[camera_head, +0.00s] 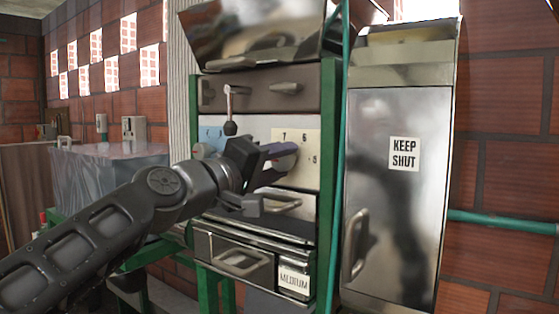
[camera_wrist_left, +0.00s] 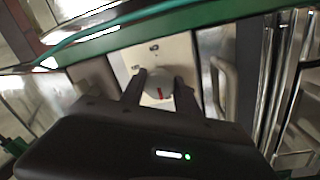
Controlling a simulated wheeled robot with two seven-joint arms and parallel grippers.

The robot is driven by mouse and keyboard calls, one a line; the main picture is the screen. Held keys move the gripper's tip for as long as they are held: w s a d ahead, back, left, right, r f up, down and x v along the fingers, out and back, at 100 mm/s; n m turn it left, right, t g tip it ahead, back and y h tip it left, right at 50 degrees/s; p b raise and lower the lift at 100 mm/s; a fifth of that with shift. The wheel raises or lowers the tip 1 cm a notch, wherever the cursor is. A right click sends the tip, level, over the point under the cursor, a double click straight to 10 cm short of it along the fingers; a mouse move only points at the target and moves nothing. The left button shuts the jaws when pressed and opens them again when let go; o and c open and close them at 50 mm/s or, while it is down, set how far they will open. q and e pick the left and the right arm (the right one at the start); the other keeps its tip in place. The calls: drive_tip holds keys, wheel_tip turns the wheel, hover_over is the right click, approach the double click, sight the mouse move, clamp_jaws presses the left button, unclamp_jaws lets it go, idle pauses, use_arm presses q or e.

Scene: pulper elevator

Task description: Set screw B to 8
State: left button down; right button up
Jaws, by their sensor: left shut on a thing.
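A cream dial plate (camera_head: 309,160) on the green-framed machine carries the numbers 7, 6 and 5. My left gripper (camera_head: 284,162) is in front of the plate and covers its left part and the knob in the head view. In the left wrist view, a pale round knob (camera_wrist_left: 157,97) with a red mark sits between the two fingers of my left gripper (camera_wrist_left: 160,80), which are shut on it. The plate shows behind it there (camera_wrist_left: 150,54), with small figures I cannot read. No letter B is legible. My right gripper is in neither view.
A lever with a dark ball (camera_head: 230,128) hangs just above my left gripper. Below are a metal handle (camera_head: 286,205) and a drawer marked MEDIUM (camera_head: 240,262). A steel door marked KEEP SHUT (camera_head: 398,200) stands to the right, behind a green pipe.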

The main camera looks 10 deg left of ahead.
use_arm(q)
drive_tip(key=shift+r, duration=0.15)
drive_tip(key=c, duration=0.9)
unclamp_jaws()
drive_tip(key=shift+c, duration=0.2)
drive_tip(key=shift+s, duration=0.1)
drive_tip(key=b+v, duration=0.2)
drive_tip(key=v, duration=0.5)
drive_tip(key=shift+s+a, duration=0.2)
drive_tip(key=shift+s, duration=0.05)
drive_tip(key=shift+f, duration=0.2)
